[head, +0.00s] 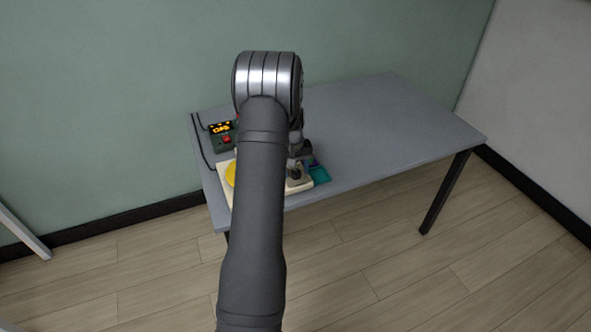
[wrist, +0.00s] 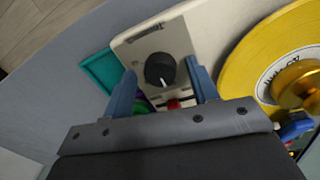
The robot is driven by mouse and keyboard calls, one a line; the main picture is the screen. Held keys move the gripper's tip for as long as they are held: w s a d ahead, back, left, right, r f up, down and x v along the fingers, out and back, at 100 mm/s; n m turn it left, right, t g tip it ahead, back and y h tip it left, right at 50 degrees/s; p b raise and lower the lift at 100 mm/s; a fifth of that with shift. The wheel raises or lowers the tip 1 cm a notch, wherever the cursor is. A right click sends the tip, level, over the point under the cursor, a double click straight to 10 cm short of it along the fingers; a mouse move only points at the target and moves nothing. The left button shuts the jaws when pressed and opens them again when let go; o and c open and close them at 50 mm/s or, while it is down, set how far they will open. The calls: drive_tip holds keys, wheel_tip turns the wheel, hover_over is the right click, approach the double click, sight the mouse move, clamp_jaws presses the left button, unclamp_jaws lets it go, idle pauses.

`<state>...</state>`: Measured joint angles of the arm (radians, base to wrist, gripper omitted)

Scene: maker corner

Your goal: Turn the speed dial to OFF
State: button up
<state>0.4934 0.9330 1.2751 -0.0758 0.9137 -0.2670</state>
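The speed dial (wrist: 160,70) is a round black knob with a white pointer line, on a light grey plate (wrist: 181,37) of a cream machine. In the wrist view the pointer faces the lower edge of the picture, towards my gripper. Print on the plate above the knob is too small to read. My gripper (wrist: 162,66) is open, with one blue finger on each side of the knob in the picture. I cannot tell whether either finger touches it. In the head view my arm hides most of the machine (head: 305,185).
A yellow disc (wrist: 245,75) with a brass hub (wrist: 297,84) lies right of the dial. A red button (wrist: 174,104) sits just below it. A teal tray (wrist: 102,70) is to the left. A box with a lit display (head: 221,127) stands behind. The table's right side (head: 400,120) is clear.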

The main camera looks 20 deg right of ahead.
wheel_tip(320, 180, up, 17)
drive_tip(key=a, duration=0.1)
drive_tip(key=shift+r, duration=0.15)
idle(0.5)
drive_tip(key=f, duration=1.1)
drive_tip(key=d+f, duration=0.1)
drive_tip(key=f, duration=0.5)
drive_tip(key=shift+f, duration=0.25)
drive_tip(key=shift+r, duration=0.1)
